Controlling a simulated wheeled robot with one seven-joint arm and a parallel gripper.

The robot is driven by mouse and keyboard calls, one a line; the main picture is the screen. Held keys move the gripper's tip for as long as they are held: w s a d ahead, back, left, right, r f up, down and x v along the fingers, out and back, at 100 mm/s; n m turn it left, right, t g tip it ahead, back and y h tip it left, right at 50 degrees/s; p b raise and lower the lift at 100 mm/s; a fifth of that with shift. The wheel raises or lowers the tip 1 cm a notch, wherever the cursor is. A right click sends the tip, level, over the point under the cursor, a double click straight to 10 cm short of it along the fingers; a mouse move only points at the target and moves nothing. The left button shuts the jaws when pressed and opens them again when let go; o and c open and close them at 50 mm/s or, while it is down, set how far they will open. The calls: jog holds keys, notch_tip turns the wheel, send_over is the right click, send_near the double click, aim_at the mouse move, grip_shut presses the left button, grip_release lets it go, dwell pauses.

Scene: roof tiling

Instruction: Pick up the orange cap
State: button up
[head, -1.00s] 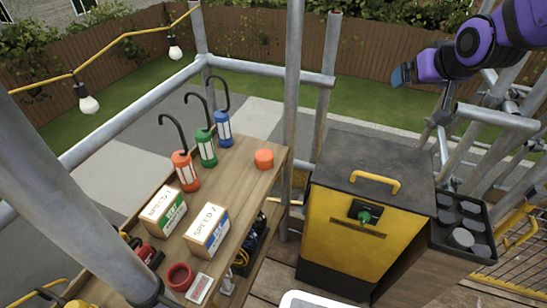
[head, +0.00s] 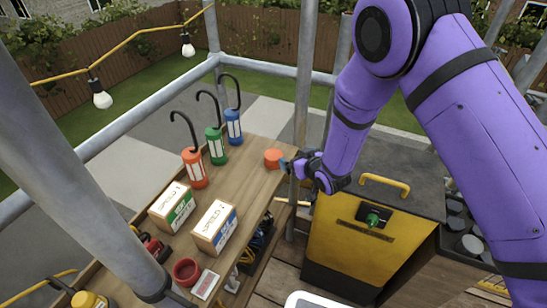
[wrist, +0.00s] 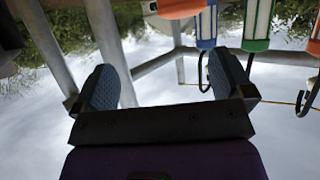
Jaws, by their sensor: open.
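The orange cap (head: 272,158) sits on the wooden shelf top (head: 255,183) near its right end. It is a short round disc. My gripper (head: 287,166) is just to the right of the cap, by the shelf's right edge; from the head view I cannot tell whether it touches the cap. In the wrist view my gripper (wrist: 164,82) has its two dark pads wide apart with nothing between them. An orange piece that looks like the cap (wrist: 180,8) is cut off by the top edge there, beyond the pads.
Orange (head: 194,168), green (head: 216,146) and blue (head: 234,127) hooked lanterns stand left of the cap. Two boxes (head: 213,227) and a red ring (head: 186,271) are nearer. A scaffold pole (head: 303,80) rises close to my gripper. A yellow-black cabinet (head: 345,245) stands right.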

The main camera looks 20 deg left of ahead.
aim_at(274, 158)
jog(key=shift+n+y, duration=0.3)
jog(key=shift+y, duration=0.1)
jog(key=shift+w+a+f, duration=0.7)
jog(key=shift+a+f, duration=0.4)
jog(key=shift+a, duration=0.5)
jog(key=shift+w+a+f, duration=0.75)
jog(key=shift+a+f, duration=0.4)
jog(key=shift+a, duration=0.4)
jog(key=shift+w+a+f, duration=0.7)
jog(key=shift+a+f, duration=0.4)
jog(key=shift+a, duration=0.5)
jog(key=c, duration=1)
